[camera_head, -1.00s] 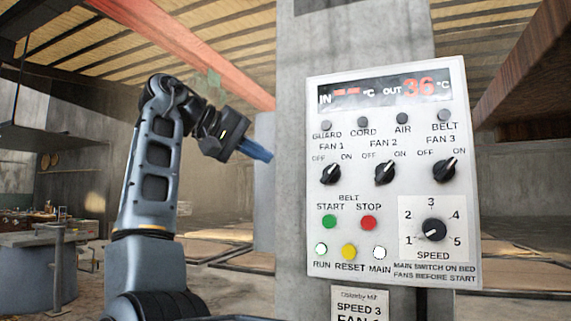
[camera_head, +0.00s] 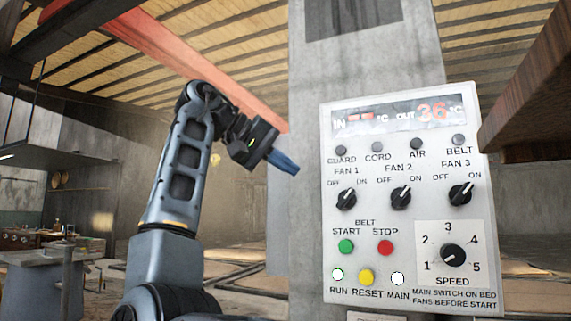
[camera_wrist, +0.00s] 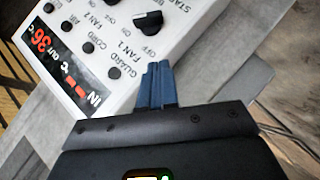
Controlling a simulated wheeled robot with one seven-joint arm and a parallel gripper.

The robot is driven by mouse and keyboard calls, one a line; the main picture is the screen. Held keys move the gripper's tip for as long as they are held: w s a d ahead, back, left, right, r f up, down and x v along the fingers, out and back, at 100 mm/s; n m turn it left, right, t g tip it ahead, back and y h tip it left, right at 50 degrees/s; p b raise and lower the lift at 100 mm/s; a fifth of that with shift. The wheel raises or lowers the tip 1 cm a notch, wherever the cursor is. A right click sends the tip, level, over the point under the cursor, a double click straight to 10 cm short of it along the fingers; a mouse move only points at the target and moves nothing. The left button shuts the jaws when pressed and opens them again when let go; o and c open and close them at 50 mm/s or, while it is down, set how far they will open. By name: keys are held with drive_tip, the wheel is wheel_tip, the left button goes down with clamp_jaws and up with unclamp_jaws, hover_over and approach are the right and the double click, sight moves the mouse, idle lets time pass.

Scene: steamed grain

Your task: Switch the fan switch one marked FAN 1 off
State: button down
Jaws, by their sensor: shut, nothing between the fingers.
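The FAN 1 switch (camera_head: 346,198) is a black rotary knob on the left of the white control panel (camera_head: 408,290). Its pointer is turned up and right, toward ON. My gripper (camera_head: 295,169) has blue fingers, shut and empty, left of the panel and apart from the knob. In the wrist view the shut fingers (camera_wrist: 158,68) point toward the panel (camera_wrist: 118,75), which appears upside down. The FAN 1 knob (camera_wrist: 150,22) shows there beyond the fingertips, near the FAN 1 and OFF labels.
The FAN 2 knob (camera_head: 401,197) and FAN 3 knob (camera_head: 461,194) sit to the right, also turned toward ON. Belt buttons and a speed dial (camera_head: 452,258) are below. The panel hangs on a concrete pillar (camera_head: 305,60). A brown beam (camera_head: 530,110) overhangs at right.

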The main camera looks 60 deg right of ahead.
sight(339, 201)
drive_tip(key=shift+s+d+f+p, duration=0.35)
drive_tip(key=shift+s+d+f, duration=1)
drive_tip(key=shift+s, duration=0.25)
drive_tip(key=shift+s+d+f+p, duration=0.3)
drive_tip(key=shift+s+d+f, duration=0.95)
drive_tip(key=shift+s+f, duration=0.25)
drive_tip(key=shift+s, duration=0.2)
